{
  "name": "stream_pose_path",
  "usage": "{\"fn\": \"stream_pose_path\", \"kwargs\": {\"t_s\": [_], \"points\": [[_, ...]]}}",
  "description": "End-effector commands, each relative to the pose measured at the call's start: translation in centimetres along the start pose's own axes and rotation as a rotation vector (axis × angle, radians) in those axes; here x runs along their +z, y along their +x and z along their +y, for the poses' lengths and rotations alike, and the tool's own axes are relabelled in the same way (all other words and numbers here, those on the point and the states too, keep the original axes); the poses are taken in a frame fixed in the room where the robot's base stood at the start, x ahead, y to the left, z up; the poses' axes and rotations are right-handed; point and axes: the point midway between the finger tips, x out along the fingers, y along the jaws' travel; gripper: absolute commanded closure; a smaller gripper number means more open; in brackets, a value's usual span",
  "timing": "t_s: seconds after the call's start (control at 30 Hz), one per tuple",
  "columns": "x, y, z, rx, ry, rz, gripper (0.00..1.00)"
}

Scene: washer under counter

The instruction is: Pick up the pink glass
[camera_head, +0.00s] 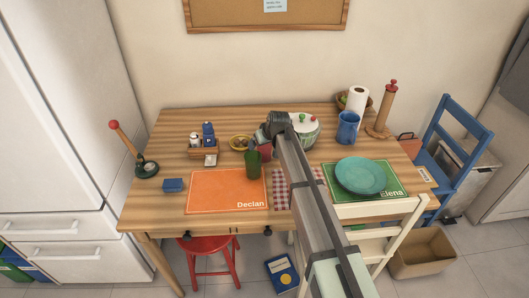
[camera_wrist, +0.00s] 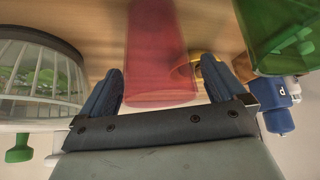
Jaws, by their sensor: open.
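The pink glass (camera_wrist: 160,50) is a translucent reddish-pink tumbler. In the wrist view it lies between the two open fingers of my gripper (camera_wrist: 165,88), with space visible on both sides of it. In the head view the pink glass (camera_head: 264,152) stands on the wooden table, partly hidden by my arm and by the green glass. My gripper (camera_head: 264,136) is low over the table there, right at the pink glass. I cannot tell whether either finger touches it.
A green glass (camera_head: 253,165) stands close in front of the pink one, and also shows in the wrist view (camera_wrist: 282,35). A teal plate (camera_head: 361,176) lies farther right. The orange placemat (camera_head: 215,190) is mostly clear.

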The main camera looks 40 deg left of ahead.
Motion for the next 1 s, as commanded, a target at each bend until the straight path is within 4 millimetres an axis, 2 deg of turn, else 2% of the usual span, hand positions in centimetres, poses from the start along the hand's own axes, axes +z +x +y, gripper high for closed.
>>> {"fn": "stream_pose_path", "kwargs": {"t_s": [0.13,0.77,1.0], "points": [[0.03,-0.05,-0.02,0.000,0.000,0.000,0.05],[0.04,-0.06,-0.01,0.000,0.000,-0.001,0.65],[-0.05,-0.17,-0.01,0.000,0.000,0.000,0.65]]}}
